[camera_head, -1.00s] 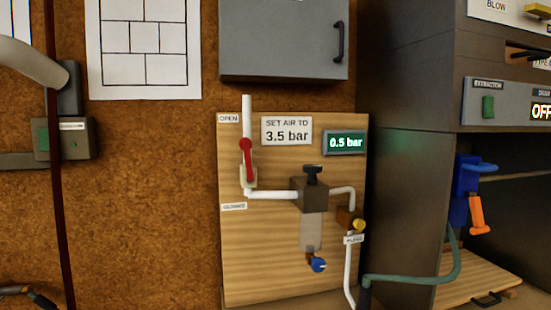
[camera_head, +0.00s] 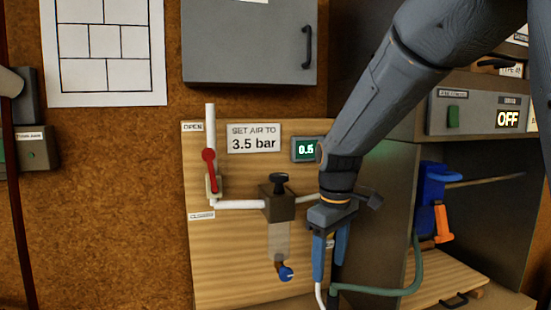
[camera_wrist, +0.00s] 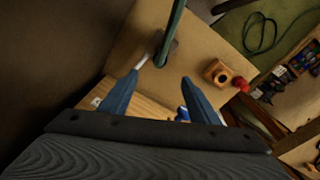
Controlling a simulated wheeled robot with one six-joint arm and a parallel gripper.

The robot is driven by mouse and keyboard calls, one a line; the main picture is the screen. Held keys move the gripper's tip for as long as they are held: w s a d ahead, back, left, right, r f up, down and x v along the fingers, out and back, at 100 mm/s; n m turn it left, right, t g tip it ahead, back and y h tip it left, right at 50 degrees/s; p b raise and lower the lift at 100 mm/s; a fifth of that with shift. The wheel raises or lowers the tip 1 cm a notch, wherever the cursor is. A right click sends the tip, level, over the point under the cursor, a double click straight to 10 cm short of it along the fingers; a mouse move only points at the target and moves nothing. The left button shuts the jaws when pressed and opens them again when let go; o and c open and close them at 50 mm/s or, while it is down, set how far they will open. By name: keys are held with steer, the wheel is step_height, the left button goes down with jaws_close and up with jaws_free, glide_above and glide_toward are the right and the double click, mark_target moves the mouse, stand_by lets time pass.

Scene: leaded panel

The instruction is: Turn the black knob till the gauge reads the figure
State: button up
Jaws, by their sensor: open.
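The black knob (camera_head: 279,181) tops the dark regulator block (camera_head: 278,205) on the wooden board, in the head view. The gauge (camera_head: 306,149) shows 0.5 in green; its right end is hidden behind my arm. The sign (camera_head: 254,138) reads "SET AIR TO 3.5 bar". My gripper (camera_head: 329,278) is open and empty, pointing down to the right of the regulator and below the knob. Its two blue fingers also show apart in the wrist view (camera_wrist: 155,88). The knob cannot be made out in the wrist view.
A red-handled valve (camera_head: 209,170) stands on the white pipe left of the regulator. A blue knob (camera_head: 286,273) sits below the bowl. A green hose (camera_head: 405,285) runs right of my gripper. A grey cabinet (camera_head: 250,45) hangs above. My arm hides the yellow part.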

mark_target(279, 174)
steer(key=w+a+r+n+p, duration=0.1)
steer(key=w+a+r+n, duration=0.1)
steer(key=r, duration=0.7)
steer(key=w+a+r+n+p, duration=0.2)
steer(key=a+r+n, duration=0.3)
steer(key=r, duration=0.4)
steer(key=w+a+r+n+p, duration=0.1)
steer(key=w+a+r+n, duration=0.2)
steer(key=r, duration=0.6)
steer(key=shift+w+a+r+n+g+p, duration=0.1)
steer(key=shift+a+r+n+g+p, duration=0.2)
steer(key=shift+n, duration=0.35)
steer(key=shift+a+r+n+g+p, duration=0.1)
steer(key=shift+a+n, duration=0.3)
steer(key=shift+n, duration=0.25)
steer(key=shift+f+p, duration=1.3)
steer(key=shift+f, duration=2.5)
steer(key=c, duration=1.1)
